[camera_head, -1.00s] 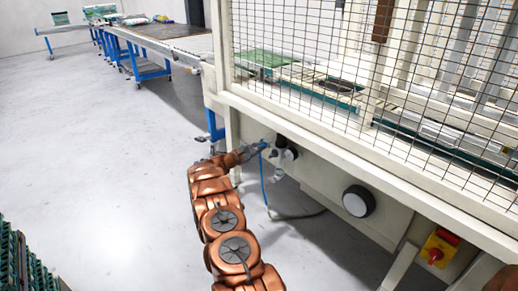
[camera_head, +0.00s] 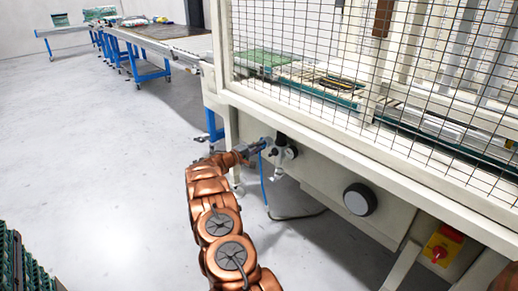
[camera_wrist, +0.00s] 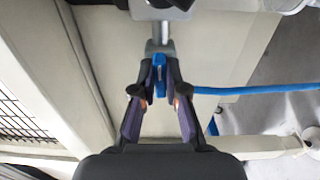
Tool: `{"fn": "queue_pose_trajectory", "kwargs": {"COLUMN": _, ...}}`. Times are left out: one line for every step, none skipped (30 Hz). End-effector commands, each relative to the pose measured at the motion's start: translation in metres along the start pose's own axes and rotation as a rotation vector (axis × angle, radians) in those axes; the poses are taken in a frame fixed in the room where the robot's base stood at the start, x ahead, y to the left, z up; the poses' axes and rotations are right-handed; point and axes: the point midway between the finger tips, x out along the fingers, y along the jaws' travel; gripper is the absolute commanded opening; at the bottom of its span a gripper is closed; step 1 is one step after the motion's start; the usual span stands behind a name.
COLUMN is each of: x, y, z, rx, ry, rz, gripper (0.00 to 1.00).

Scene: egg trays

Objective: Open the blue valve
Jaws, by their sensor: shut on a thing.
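The blue valve (camera_wrist: 159,74) shows in the wrist view as a small blue handle below a grey metal fitting (camera_wrist: 160,32). My gripper (camera_wrist: 161,82) is shut on the blue valve, with one dark finger on each side of it. In the head view my gripper (camera_head: 258,147) reaches the cream machine's lower side panel, beside the grey and black fitting (camera_head: 281,148). The valve's handle is mostly hidden there by the gripper.
A blue hose (camera_head: 264,188) hangs below the fitting and crosses the right of the wrist view. A round black knob (camera_head: 359,199) and a red-yellow switch (camera_head: 441,247) sit further right. Green trays (camera_head: 22,268) stand lower left. The floor (camera_head: 90,150) left of my arm is clear.

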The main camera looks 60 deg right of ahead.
Motion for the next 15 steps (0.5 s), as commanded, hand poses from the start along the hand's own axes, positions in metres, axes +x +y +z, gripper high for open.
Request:
{"fn": "queue_pose_trajectory", "kwargs": {"x": 0.0054, "y": 0.0026, "z": 0.0036, "rx": 0.021, "ry": -0.008, "rz": 0.004, "gripper": 0.0}}
{"fn": "queue_pose_trajectory", "kwargs": {"x": 0.0054, "y": 0.0026, "z": 0.0037, "rx": 0.03, "ry": -0.008, "rz": 0.004, "gripper": 0.0}}
{"fn": "queue_pose_trajectory", "kwargs": {"x": 0.0055, "y": 0.0027, "z": 0.0037, "rx": 0.041, "ry": -0.008, "rz": 0.004, "gripper": 0.0}}
{"fn": "queue_pose_trajectory", "kwargs": {"x": 0.0055, "y": 0.0028, "z": 0.0038, "rx": 0.048, "ry": -0.008, "rz": 0.004, "gripper": 0.0}}
{"fn": "queue_pose_trajectory", "kwargs": {"x": 0.0056, "y": 0.0028, "z": 0.0038, "rx": 0.054, "ry": -0.008, "rz": 0.004, "gripper": 0.0}}
{"fn": "queue_pose_trajectory", "kwargs": {"x": 0.0057, "y": 0.0029, "z": 0.0039, "rx": 0.06, "ry": -0.008, "rz": 0.004, "gripper": 0.0}}
{"fn": "queue_pose_trajectory", "kwargs": {"x": 0.0057, "y": 0.003, "z": 0.0039, "rx": 0.064, "ry": -0.008, "rz": 0.004, "gripper": 0.0}}
{"fn": "queue_pose_trajectory", "kwargs": {"x": 0.0058, "y": 0.0029, "z": 0.004, "rx": 0.067, "ry": -0.008, "rz": 0.004, "gripper": 0.0}}
{"fn": "queue_pose_trajectory", "kwargs": {"x": 0.0058, "y": 0.003, "z": 0.004, "rx": 0.071, "ry": -0.008, "rz": 0.004, "gripper": 0.0}}
{"fn": "queue_pose_trajectory", "kwargs": {"x": 0.0059, "y": 0.003, "z": 0.004, "rx": 0.073, "ry": -0.009, "rz": 0.004, "gripper": 0.0}}
{"fn": "queue_pose_trajectory", "kwargs": {"x": 0.0059, "y": 0.0031, "z": 0.004, "rx": 0.074, "ry": -0.009, "rz": 0.004, "gripper": 0.0}}
{"fn": "queue_pose_trajectory", "kwargs": {"x": 0.0059, "y": 0.0032, "z": 0.004, "rx": 0.076, "ry": -0.009, "rz": 0.004, "gripper": 0.0}}
{"fn": "queue_pose_trajectory", "kwargs": {"x": 0.006, "y": 0.0032, "z": 0.0041, "rx": 0.076, "ry": -0.009, "rz": 0.004, "gripper": 0.0}}
{"fn": "queue_pose_trajectory", "kwargs": {"x": 0.006, "y": 0.0032, "z": 0.0041, "rx": 0.076, "ry": -0.009, "rz": 0.004, "gripper": 0.0}}
{"fn": "queue_pose_trajectory", "kwargs": {"x": 0.006, "y": 0.0033, "z": 0.0041, "rx": 0.076, "ry": -0.009, "rz": 0.004, "gripper": 0.0}}
